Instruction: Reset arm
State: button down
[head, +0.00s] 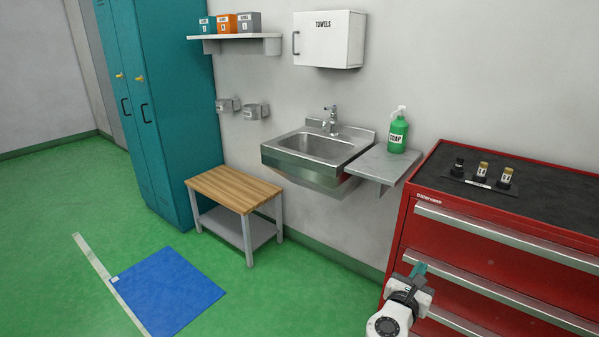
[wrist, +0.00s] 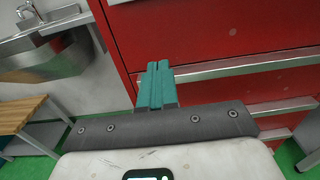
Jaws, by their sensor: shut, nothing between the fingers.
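My gripper (head: 419,269) is at the lower right of the head view, in front of the red drawer cabinet (head: 488,262). In the wrist view its two teal fingers (wrist: 157,86) are together with nothing between them. They point towards the red drawer fronts (wrist: 215,40). I cannot tell from these frames how far the fingertips are from the drawer handles. Part of my white arm shows below the gripper in the head view.
A steel sink (head: 318,152) and a side shelf (head: 380,165) with a green soap bottle (head: 397,133) are left of the cabinet. A wooden-topped bench (head: 234,188) stands below. A blue mat (head: 167,291) lies on open green floor. Teal lockers (head: 165,100) stand behind.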

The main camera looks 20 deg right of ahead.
jog(key=s+a+f+m+g+y+p, duration=0.1)
jog(key=s+f+m+g+y+p, duration=0.2)
jog(key=s+m, duration=0.7)
jog(key=s+f+m+g+y+p, duration=0.2)
jog(key=s+f+m+g, duration=0.2)
jog(key=s+m, duration=0.65)
jog(key=s+a+m+g+y+p, duration=0.2)
jog(key=s+a+m+y, duration=0.3)
jog(key=s+a+y, duration=0.4)
jog(key=s+a+g, duration=0.1)
jog(key=s+a, duration=0.3)
jog(key=s, duration=0.4)
jog(key=shift+a+r, duration=0.2)
jog(key=shift+a, duration=0.05)
jog(key=shift+m, duration=0.25)
